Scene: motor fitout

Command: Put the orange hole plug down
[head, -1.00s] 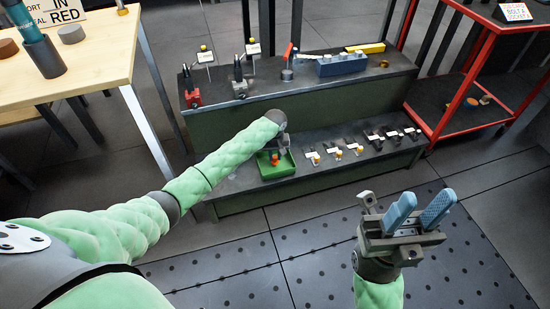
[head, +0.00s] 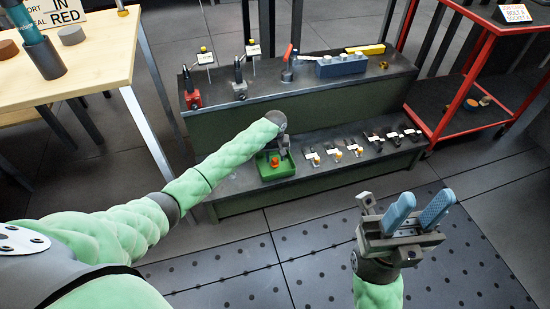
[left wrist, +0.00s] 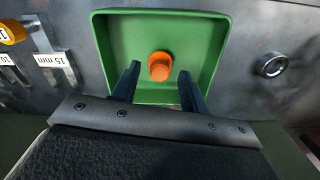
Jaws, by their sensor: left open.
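The orange hole plug (left wrist: 160,66) rests in the green tray (left wrist: 210,22), near its middle. It also shows in the head view (head: 275,161) in the tray on the lower shelf. My left gripper (left wrist: 158,88) is open, with its two dark fingers on either side of the plug and apart from it. In the head view my left gripper (head: 282,148) is over the tray and partly hidden by its wrist. My right gripper (head: 415,214) is held over the floor at the lower right, its two blue fingers spread and nothing between them.
Several small labelled parts (head: 355,150) stand in a row right of the tray. The upper step holds a blue block (head: 341,65) and clamp-like tools (head: 240,82). A metal ring (left wrist: 271,65) lies right of the tray. A red cart (head: 455,100) stands at the right.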

